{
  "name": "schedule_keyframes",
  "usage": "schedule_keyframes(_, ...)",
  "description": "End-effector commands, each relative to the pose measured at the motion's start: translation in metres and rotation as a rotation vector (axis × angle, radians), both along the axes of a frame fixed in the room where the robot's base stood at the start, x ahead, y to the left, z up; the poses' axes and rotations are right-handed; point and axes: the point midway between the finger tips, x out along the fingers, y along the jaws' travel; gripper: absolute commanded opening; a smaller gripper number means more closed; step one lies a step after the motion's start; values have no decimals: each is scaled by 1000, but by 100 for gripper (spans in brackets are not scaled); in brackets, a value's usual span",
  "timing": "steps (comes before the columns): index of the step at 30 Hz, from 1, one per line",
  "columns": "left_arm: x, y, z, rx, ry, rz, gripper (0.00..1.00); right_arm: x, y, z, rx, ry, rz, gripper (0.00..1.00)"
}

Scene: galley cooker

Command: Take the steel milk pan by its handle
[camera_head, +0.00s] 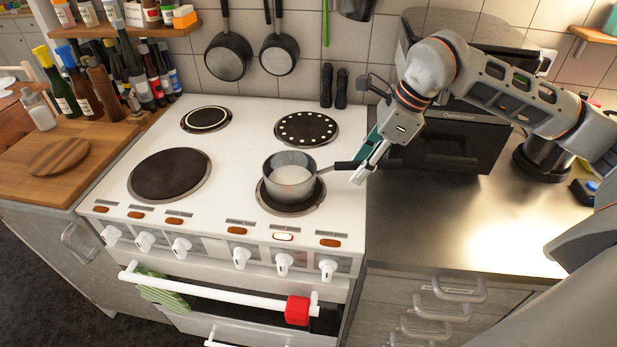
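The steel milk pan (290,184) stands upright on the front right hotplate (291,208) of the white cooker, with pale contents inside. Its dark handle (345,165) points right, past the cooker's edge and over the steel worktop. My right gripper (364,166) comes down from the upper right at the handle, with a pale finger crossing in front of it. The other finger is mostly hidden, so I cannot tell whether the fingers are shut on the handle or only around it. My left gripper is not in view.
Two dark pans (228,57) hang on the tiled wall behind the cooker. Two black mills (326,85) stand at the cooker's back edge. A dark oven (462,140) stands behind my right arm. Bottles and a round board (60,157) are at left. The front worktop (450,220) is clear.

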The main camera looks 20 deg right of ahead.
Motion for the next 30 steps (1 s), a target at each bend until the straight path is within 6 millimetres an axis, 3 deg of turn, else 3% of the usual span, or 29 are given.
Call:
schedule_keyframes(24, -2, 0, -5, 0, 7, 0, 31, 0, 0, -5, 0, 0, 0, 36)
schedule_keyframes(28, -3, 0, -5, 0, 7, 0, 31, 0, 0, -5, 0, 0, 0, 5)
schedule_keyframes(30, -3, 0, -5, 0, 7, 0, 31, 0, 0, -5, 0, 0, 0, 0)
